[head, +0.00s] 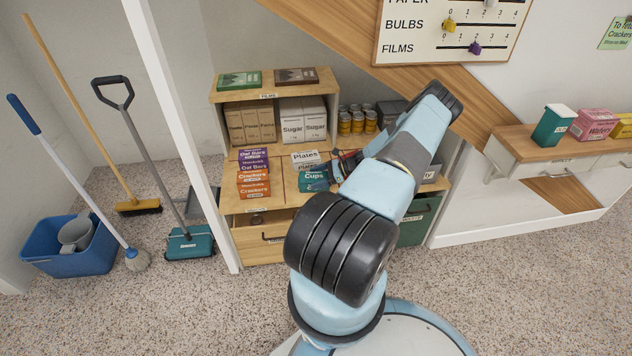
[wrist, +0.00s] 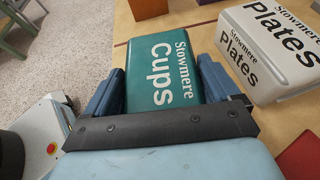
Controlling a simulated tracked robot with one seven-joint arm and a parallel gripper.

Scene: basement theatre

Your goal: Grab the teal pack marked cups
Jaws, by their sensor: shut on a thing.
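The teal pack marked Cups (head: 313,183) is at the middle shelf of the wooden unit in the head view. In the wrist view the Cups pack (wrist: 160,78) lies between the two blue fingers of my gripper (wrist: 160,66), its lettering facing the camera. My gripper is shut on it, one finger along each side. In the head view my gripper (head: 335,172) is partly hidden by my arm. I cannot tell whether the pack is lifted off the shelf.
A white Plates pack (wrist: 275,45) is close beside the Cups pack; it also shows in the head view (head: 305,158). Orange Crackers boxes (head: 253,184) and purple Oat Bars boxes (head: 253,160) stand to the left. Sugar packs (head: 303,122) and yellow cans (head: 357,121) are behind. A white post (head: 185,140) stands left of the unit.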

